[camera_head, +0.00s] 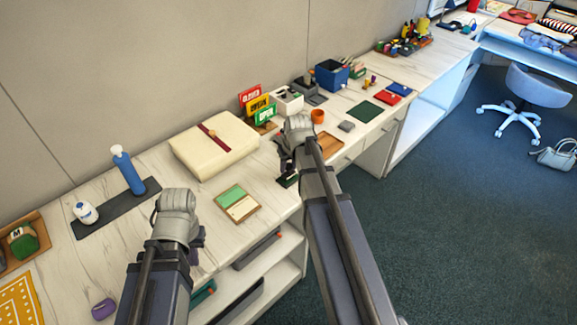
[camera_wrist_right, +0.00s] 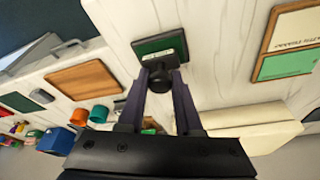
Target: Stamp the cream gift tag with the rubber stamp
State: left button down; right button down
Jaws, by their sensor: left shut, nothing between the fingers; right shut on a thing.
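A brown tray (camera_head: 223,208) on the counter holds a green card and the cream gift tag (camera_head: 242,207). In the right wrist view the cream tag (camera_wrist_right: 297,27) shows dark lettering at the upper right. My right gripper (camera_wrist_right: 161,68) is shut on the black handle of the rubber stamp (camera_wrist_right: 160,81). My left gripper (camera_head: 198,243) is shut and empty, left of the tray.
A cream box with a red band (camera_head: 200,160) stands behind the tag tray. A blue bottle (camera_head: 126,170) stands at left. A wooden tray (camera_head: 328,146), an orange cup (camera_head: 318,115) and a blue bin (camera_head: 331,75) are to the right. Bare counter surrounds the tag tray.

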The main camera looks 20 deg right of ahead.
pick_arm(q)
jog(key=shift+f+b, duration=0.35)
jog(key=shift+f, duration=0.05)
pick_arm(e)
jog(key=shift+s+f, duration=0.1)
jog(key=shift+f, duration=0.25)
dwell(0.8)
pick_arm(q)
jog(key=shift+r, duration=0.15)
pick_arm(e)
jog(key=shift+r, duration=0.1)
